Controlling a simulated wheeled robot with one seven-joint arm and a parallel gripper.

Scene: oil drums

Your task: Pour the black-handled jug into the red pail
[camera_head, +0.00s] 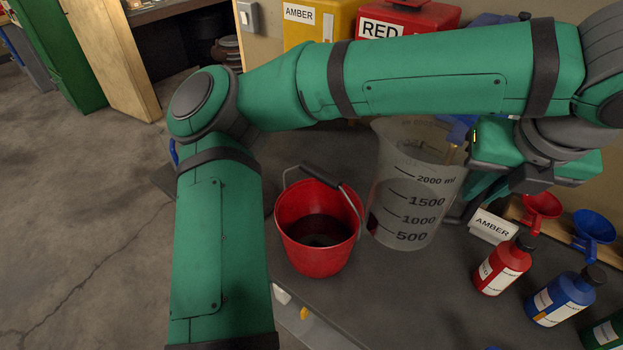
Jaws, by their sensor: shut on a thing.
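The jug (412,205) is a large clear measuring vessel with black marks from 500 to 2000 ml. It stands roughly upright just right of the red pail, and I cannot tell whether its base touches the bench. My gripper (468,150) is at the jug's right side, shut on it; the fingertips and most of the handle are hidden. The red pail (318,255) stands on the dark bench with its wire handle and dark grip up at the back. Its inside looks dark, and I cannot tell whether that is liquid or shadow.
A red bottle (502,267), a blue bottle (566,297) and a green bottle stand at the right front. Red (541,207) and blue (593,228) funnels and an AMBER card (492,226) are behind them. Yellow (315,22) and red (409,18) drums stand at the back.

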